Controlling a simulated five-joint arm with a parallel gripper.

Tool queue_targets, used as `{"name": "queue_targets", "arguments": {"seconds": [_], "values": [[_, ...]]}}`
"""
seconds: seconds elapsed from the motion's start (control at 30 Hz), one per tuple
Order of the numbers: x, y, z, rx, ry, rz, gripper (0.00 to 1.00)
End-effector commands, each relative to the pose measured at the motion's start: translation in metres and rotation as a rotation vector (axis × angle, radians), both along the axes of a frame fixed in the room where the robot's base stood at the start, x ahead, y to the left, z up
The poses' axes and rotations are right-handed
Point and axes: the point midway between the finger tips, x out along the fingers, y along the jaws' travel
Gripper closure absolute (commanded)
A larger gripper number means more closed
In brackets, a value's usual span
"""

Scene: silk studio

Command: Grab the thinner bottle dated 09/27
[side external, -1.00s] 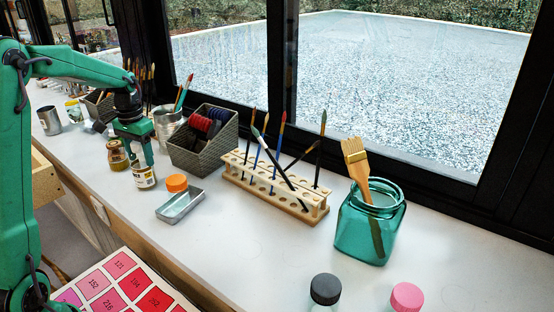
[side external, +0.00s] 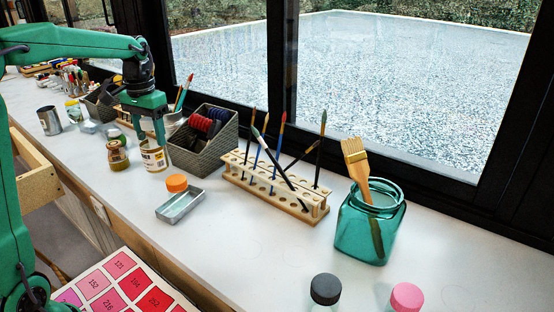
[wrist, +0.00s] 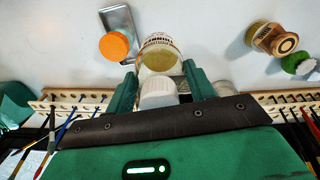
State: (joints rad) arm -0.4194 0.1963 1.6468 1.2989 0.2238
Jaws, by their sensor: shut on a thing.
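A small bottle (side external: 153,157) with a pale label and yellowish contents is between the jaws of my gripper (side external: 152,138). In the wrist view the bottle (wrist: 160,52) carries the word "THINNER" on its label, and its white cap (wrist: 157,92) points toward my palm. My green fingers (wrist: 160,78) are shut on it from both sides. I cannot read a date on it. It appears raised off the white counter.
A brown jar (side external: 117,156) stands close to the left of the held bottle. A metal tin (side external: 180,207) and an orange cap (side external: 177,183) are in front. A mesh caddy (side external: 203,150), a brush rack (side external: 275,188) and a teal jar (side external: 368,238) stand to the right.

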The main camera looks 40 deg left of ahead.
Motion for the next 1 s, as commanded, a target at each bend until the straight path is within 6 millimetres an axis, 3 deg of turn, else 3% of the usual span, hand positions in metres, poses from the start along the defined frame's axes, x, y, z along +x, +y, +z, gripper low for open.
{"name": "queue_targets", "arguments": {"seconds": [0.13, 0.33, 1.0], "values": [[0.001, -0.021, 0.013, 0.001, -0.003, -0.002, 0.82], [0.002, -0.035, 0.021, 0.000, -0.002, 0.000, 0.82], [0.002, -0.039, 0.023, 0.000, -0.001, 0.000, 0.82]]}}
